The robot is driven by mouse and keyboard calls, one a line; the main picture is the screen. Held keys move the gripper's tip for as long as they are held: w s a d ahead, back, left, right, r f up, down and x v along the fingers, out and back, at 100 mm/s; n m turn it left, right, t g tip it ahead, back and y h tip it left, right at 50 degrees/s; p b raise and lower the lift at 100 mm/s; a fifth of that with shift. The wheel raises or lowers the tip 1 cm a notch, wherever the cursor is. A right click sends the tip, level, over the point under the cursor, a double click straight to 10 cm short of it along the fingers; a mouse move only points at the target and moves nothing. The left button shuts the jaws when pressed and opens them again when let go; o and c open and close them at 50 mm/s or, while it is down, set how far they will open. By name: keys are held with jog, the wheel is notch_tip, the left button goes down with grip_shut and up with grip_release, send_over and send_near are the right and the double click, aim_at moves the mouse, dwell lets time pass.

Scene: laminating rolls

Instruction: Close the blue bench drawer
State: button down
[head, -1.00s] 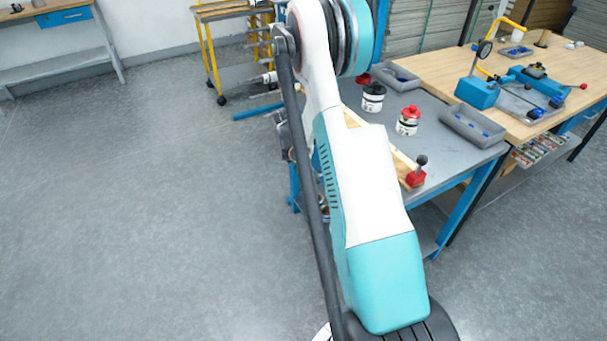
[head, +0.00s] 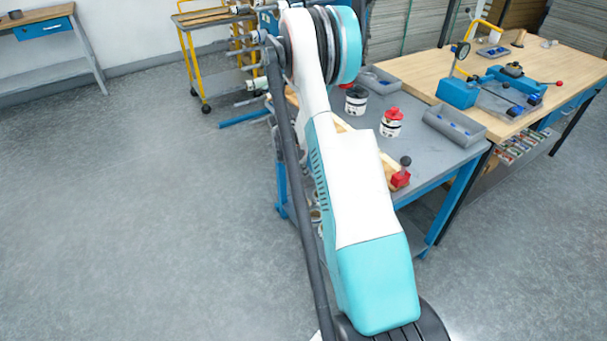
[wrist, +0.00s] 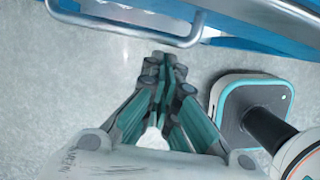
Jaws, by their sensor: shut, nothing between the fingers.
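A blue drawer front (head: 44,28) shows under the top of the bench at the far left in the head view. It is small there, and I cannot tell how far out it stands. A blue panel (head: 572,106) also shows under the wooden bench top at right. My gripper (wrist: 165,62) is in the wrist view, its fingers together and empty above the grey floor. A grey metal bar handle (wrist: 130,36) lies just beyond the fingertips, apart from them, near blue edges at the top. I cannot tell which piece it belongs to. In the head view my arm hides the gripper.
A blue-framed grey table (head: 440,165) with tins and grey trays stands at right, close to my arm. The wooden bench (head: 420,70) is behind it. A yellow trolley (head: 188,60) stands at the back. The floor (head: 120,200) at left is clear.

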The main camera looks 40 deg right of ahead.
jog(key=w+a+r+p, duration=0.1)
jog(key=a+r+p, duration=0.3)
jog(key=r, duration=0.5)
jog(key=shift+a, duration=0.7)
jog(key=shift+w+r, duration=0.1)
